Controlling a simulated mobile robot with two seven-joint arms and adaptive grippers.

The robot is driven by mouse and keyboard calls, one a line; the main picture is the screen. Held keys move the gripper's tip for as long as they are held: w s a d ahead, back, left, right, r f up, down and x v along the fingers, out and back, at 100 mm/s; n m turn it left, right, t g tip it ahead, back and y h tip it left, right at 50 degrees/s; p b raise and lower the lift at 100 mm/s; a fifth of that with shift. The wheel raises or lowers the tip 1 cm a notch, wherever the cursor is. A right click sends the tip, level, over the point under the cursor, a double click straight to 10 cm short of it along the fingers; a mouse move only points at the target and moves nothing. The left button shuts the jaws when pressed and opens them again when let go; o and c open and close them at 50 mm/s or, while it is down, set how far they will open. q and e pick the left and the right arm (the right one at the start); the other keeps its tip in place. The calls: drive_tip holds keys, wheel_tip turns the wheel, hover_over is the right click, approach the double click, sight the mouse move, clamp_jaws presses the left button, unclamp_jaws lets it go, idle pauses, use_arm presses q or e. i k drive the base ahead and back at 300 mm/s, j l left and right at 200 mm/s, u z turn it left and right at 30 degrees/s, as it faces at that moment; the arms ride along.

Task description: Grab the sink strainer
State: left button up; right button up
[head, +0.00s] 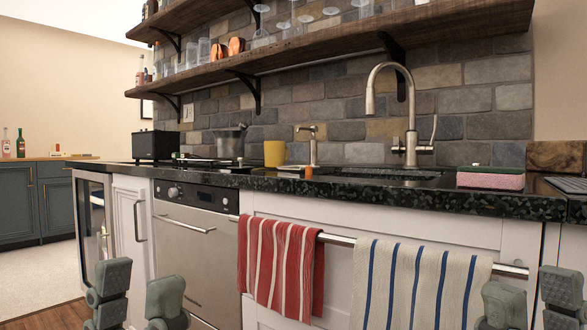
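I cannot make out a sink strainer in the head view. The sink (375,172) is set in the dark speckled countertop, seen at a low angle, so its inside is hidden. A tall curved faucet (411,120) stands behind it. My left gripper (139,283) is at the lower left, in front of the dishwasher and cabinet, with its two fingers apart and nothing between them. My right gripper (532,293) is at the lower right, below the counter edge, with its fingers apart and nothing visible between them.
A pink sponge (491,180) lies right of the sink. A red striped towel (280,265) and a blue striped towel (420,285) hang on a bar below the counter. Wooden shelves overhang the counter.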

sight(240, 160)
drive_tip(key=z, duration=1.85)
drive_tip(key=j+z, duration=0.15)
drive_tip(key=z, duration=0.3)
drive_tip(key=k+j+z, duration=0.15)
drive_tip(key=z, duration=0.25)
drive_tip(key=k+j+z, duration=0.1)
drive_tip(key=z, duration=0.35)
drive_tip(key=k+j, duration=0.45)
drive_tip(key=k, duration=0.15)
drive_tip(key=k+j, duration=0.45)
drive_tip(key=k, duration=0.2)
drive_tip(key=k+j, duration=0.45)
drive_tip(key=k, duration=0.15)
